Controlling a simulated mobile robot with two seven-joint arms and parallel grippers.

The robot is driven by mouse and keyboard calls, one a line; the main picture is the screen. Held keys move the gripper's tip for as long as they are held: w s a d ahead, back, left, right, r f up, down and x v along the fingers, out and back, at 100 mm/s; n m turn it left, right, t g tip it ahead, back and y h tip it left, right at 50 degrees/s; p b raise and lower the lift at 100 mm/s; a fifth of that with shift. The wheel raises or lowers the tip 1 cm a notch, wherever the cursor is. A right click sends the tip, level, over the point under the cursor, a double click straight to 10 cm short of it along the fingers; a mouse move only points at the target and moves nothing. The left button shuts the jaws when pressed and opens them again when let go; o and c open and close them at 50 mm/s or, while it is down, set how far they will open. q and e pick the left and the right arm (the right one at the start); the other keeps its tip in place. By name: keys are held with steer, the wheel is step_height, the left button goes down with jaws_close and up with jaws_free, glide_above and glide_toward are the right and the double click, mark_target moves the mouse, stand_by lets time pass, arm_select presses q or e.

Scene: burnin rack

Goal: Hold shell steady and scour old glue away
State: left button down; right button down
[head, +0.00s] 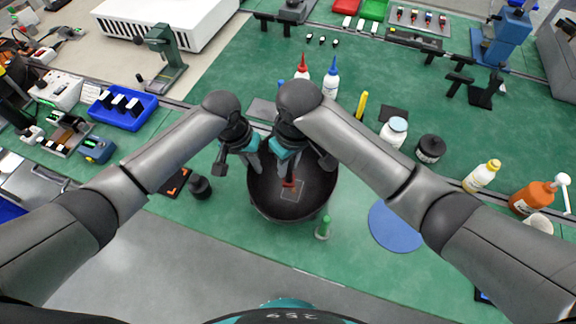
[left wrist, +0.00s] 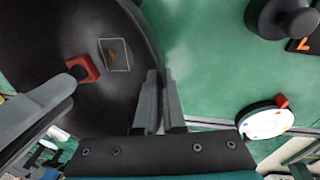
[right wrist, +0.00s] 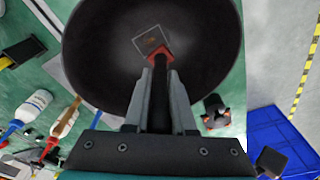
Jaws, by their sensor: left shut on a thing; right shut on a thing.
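The shell is a dark round bowl (head: 262,200) on the green bench in front of me. Inside it, a thin square outline surrounds a small brownish glue patch (left wrist: 113,54). My left gripper (left wrist: 160,105) is shut on the bowl's rim at its left side. My right gripper (right wrist: 160,85) is shut on the dark handle of a scraping tool with a red head (right wrist: 162,55). The red head (head: 289,183) is inside the bowl, at the edge of the square outline. Whether it touches the surface I cannot tell.
A green-capped small bottle (head: 324,228) stands close to the bowl's front right. A blue round mat (head: 396,226) lies further right. A black knob-like object (head: 200,187) stands left of the bowl. Glue bottles (head: 331,80) stand behind my arms.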

mark_target(294, 179)
arm_select(q)
steer(key=shift+s, duration=0.1)
stand_by(0.3)
arm_select(e)
steer(key=shift+s+d, duration=0.1)
steer(key=shift+d, duration=0.65)
steer(key=shift+f, duration=3.9)
steer(key=shift+w+d+f, duration=0.1)
steer(key=shift+w+d, duration=0.15)
steer(key=shift+w, duration=0.7)
steer(key=shift+w+d+f, duration=0.1)
steer(key=shift+w+d, duration=0.1)
steer(key=shift+w, duration=0.7)
steer(key=shift+s+a, duration=0.2)
steer(key=shift+s, duration=0.6)
steer(key=shift+s+a, duration=0.2)
steer(key=shift+s, duration=0.55)
steer(key=shift+s+a+r, duration=0.1)
steer(key=shift+s+r, duration=0.05)
steer(key=shift+r, duration=0.45)
steer(key=shift+s+r, duration=0.1)
steer(key=shift+r, duration=3.4)
